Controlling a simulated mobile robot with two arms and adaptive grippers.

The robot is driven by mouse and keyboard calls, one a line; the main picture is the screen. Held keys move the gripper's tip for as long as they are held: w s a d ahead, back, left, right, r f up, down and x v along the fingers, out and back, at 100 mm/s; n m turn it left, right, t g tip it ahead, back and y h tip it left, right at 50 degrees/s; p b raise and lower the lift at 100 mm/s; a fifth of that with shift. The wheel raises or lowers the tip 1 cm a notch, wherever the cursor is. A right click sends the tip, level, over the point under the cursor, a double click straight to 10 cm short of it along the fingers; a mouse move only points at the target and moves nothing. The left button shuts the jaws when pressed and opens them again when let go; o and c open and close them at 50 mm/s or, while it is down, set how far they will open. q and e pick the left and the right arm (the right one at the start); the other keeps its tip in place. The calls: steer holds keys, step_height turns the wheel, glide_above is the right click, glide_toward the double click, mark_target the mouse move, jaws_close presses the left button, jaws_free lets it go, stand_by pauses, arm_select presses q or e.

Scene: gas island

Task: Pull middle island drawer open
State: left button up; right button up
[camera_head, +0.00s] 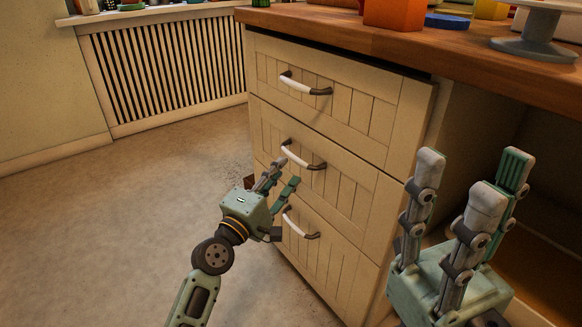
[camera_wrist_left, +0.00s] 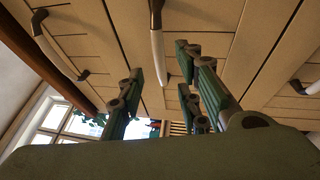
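The middle island drawer (camera_head: 345,185) is a cream panelled front between two others and looks shut. Its curved white handle with dark ends (camera_head: 303,155) sits near the centre. My left gripper (camera_head: 283,172) is open just in front of and below this handle. In the left wrist view the handle (camera_wrist_left: 157,48) lies between the lines of the spread fingers (camera_wrist_left: 165,70), toward their tips; I cannot tell if they touch it. My right gripper (camera_head: 475,170) is open and empty, fingers up, right of the drawers.
The top drawer (camera_head: 345,105) and bottom drawer (camera_head: 325,255) have similar handles and look shut. The wooden countertop (camera_head: 400,45) holds an orange block (camera_head: 393,12) and a grey stand (camera_head: 535,35). Open floor (camera_head: 150,200) lies to the left, before a slatted radiator cover (camera_head: 165,65).

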arm_select(q)
steer(key=b+x, duration=0.1)
steer(key=x, duration=0.4)
steer(key=shift+w+d, duration=0.1)
steer(key=shift+w, duration=0.05)
jaws_close()
steer(key=shift+f, duration=0.1)
stand_by(0.3)
